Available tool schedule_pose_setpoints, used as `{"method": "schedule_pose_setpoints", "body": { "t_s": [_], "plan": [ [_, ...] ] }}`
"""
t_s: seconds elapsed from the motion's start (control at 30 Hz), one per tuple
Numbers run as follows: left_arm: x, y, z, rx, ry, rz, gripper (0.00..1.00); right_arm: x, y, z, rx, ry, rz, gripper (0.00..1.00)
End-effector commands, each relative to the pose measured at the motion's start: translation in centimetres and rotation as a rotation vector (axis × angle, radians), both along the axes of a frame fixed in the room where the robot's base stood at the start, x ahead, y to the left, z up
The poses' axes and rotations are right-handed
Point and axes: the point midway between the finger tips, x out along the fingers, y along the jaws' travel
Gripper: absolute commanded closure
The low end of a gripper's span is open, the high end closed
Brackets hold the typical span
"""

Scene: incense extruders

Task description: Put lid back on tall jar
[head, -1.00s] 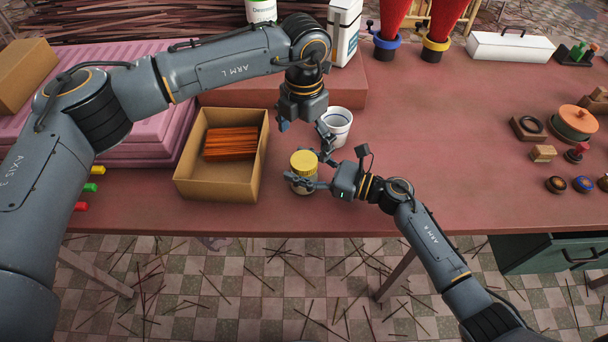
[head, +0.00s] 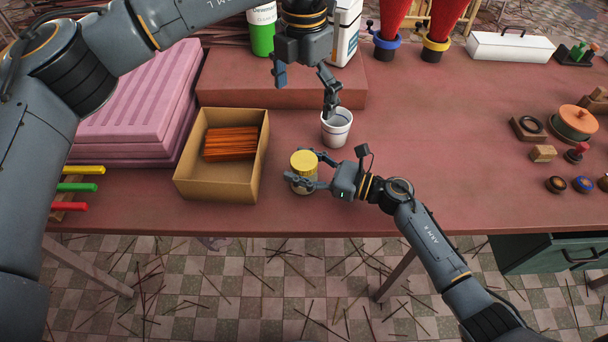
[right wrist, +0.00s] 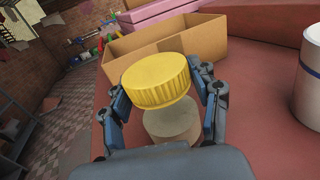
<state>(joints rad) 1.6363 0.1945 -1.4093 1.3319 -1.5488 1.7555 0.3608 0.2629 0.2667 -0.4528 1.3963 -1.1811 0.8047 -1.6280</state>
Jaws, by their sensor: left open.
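The tall jar (head: 301,187) is a pale, see-through jar near the table's front edge, right of the cardboard box. Its yellow ribbed lid (head: 303,161) covers the top; I cannot tell if it is fully seated. In the right wrist view the lid (right wrist: 158,80) is large, with the jar body (right wrist: 172,122) below it. My left gripper (head: 306,92) is open and empty, above and behind the jar, with one fingertip by a white cup.
The white cup (head: 337,128) stands behind the jar, close to my left gripper. A cardboard box (head: 187,182) with orange sticks is to the left. A raised red block (head: 230,92) carries containers at the back.

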Motion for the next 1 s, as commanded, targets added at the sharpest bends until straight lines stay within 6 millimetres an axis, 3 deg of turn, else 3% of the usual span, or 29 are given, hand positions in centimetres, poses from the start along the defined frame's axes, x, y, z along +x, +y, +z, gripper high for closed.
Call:
{"method": "schedule_pose_setpoints", "body": {
  "t_s": [0.03, 0.1, 0.13, 0.53, 0.67, 1.0],
  "plan": [
    [0.0, 0.0, 0.0, 0.0, 0.0, 0.0, 0.0, 0.0, 0.0, 0.0, 0.001, 0.0, 0.0, 0.29],
    [0.0, 0.0, 0.0, 0.0, 0.0, 0.0, 0.0, 0.0, 0.0, 0.0, 0.001, 0.0, 0.0, 0.14],
    [0.0, 0.0, 0.0, 0.0, 0.0, 0.0, 0.0, 0.0, 0.0, 0.0, 0.0, 0.0, 0.0, 0.12],
    [0.0, 0.0, -0.1, 0.0, 0.0, -0.001, 0.0, -0.2, -0.5, 0.0, -0.001, 0.0, -0.001, 0.12],
    [0.0, 0.0, -0.1, 0.0, 0.0, -0.001, 0.0, -0.9, -2.2, -0.2, -0.004, 0.002, -0.001, 0.12],
    [0.0, 0.0, 0.0, 0.0, 0.0, 0.0, 0.0, -3.6, -8.8, -0.1, -0.003, 0.001, -0.001, 0.12]
  ]
}}
